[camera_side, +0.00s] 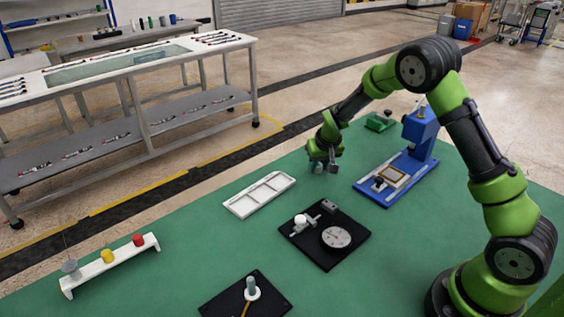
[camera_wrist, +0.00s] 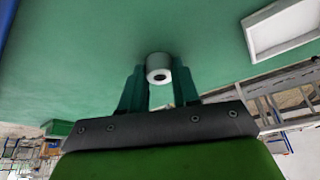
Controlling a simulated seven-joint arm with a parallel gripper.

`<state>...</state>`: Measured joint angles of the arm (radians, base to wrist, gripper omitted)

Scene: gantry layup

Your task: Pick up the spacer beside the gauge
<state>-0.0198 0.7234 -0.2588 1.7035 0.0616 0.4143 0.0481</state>
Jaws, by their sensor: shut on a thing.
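The spacer (camera_wrist: 158,67), a short pale grey cylinder with a dark round hole in its end, is between the fingertips of my gripper (camera_wrist: 158,82) in the wrist view. My gripper is shut on it. In the side view my gripper (camera_side: 323,160) hangs low over the green table, behind the gauge mat; the spacer is small there, and I cannot tell whether it touches the table. The gauge (camera_side: 337,237), with a round pale dial, lies on a black square mat (camera_side: 325,257). A white round piece (camera_side: 300,219) and a small grey block (camera_side: 329,206) are beside it.
A white compartment tray (camera_side: 233,207) lies left of my gripper. A blue press (camera_side: 420,130) stands to the right, with a green item (camera_side: 380,122) behind. A white rack (camera_side: 110,263) with coloured pieces and a black mat with a peg (camera_side: 251,287) are nearer the front.

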